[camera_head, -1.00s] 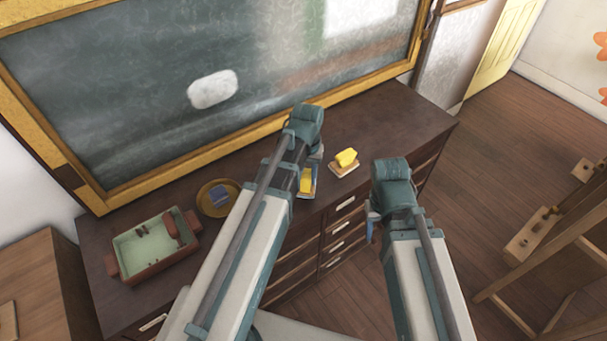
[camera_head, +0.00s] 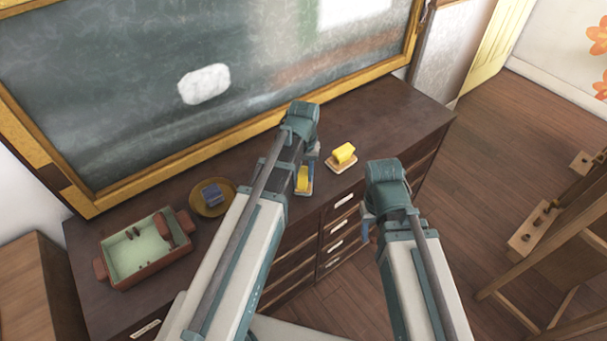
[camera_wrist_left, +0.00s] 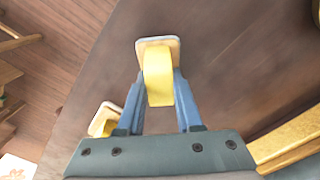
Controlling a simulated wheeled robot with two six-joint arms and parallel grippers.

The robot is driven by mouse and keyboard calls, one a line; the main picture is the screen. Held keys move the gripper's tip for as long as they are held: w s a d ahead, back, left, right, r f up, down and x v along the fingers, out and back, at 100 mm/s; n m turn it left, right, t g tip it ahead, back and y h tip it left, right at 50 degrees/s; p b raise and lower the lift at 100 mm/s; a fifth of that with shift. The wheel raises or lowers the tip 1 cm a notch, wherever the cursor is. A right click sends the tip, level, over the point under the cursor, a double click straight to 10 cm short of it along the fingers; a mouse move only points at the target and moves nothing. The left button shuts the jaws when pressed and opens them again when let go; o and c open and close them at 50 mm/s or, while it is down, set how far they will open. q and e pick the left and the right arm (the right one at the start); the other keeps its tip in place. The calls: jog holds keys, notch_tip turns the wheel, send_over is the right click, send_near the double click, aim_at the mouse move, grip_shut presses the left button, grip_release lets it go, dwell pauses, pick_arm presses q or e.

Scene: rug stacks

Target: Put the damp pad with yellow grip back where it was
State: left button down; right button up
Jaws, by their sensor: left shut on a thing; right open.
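My left gripper (camera_head: 304,178) is shut on a pad with a yellow grip (camera_head: 303,182), near the front edge of the dark cabinet top. In the left wrist view the yellow grip (camera_wrist_left: 158,82) sits between the blue fingers, with its pale-edged base beyond. I cannot tell whether the base touches the wood. A second yellow-gripped pad (camera_head: 342,156) rests on the cabinet to the right; it also shows in the left wrist view (camera_wrist_left: 104,120). I cannot tell which pad is damp. My right gripper (camera_head: 368,217) is open and empty before the cabinet front.
A brown round dish (camera_head: 229,205) holds a blue block (camera_head: 212,194). A green-lined tray (camera_head: 118,266) with reddish-brown ends stands at the left. The framed chalkboard (camera_head: 130,110) rises behind the cabinet (camera_head: 400,112). The cabinet's back right is clear. A wooden easel (camera_head: 560,250) stands at right.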

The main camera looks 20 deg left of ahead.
aim_at(304, 171)
pick_arm(q)
jog(key=c, duration=0.6)
grip_release()
jog(key=shift+f, duration=0.1)
notch_tip(304, 171, up, 12)
jog(key=p, duration=1.2)
jog(key=s+d+m, duration=0.1)
jog(key=s+d, duration=0.2)
jog(key=s, duration=0.1)
jog(key=s+d+m, duration=0.2)
jog(key=s+d, duration=0.2)
jog(key=s, duration=0.1)
jog(key=s+d+m+y, duration=0.1)
jog(key=s+d+m, duration=0.1)
jog(key=s, duration=0.3)
jog(key=shift+s+d+r, duration=0.15)
jog(key=shift+d+r, duration=0.05)
jog(key=shift+d, duration=0.55)
pick_arm(e)
notch_tip(304, 171, up, 12)
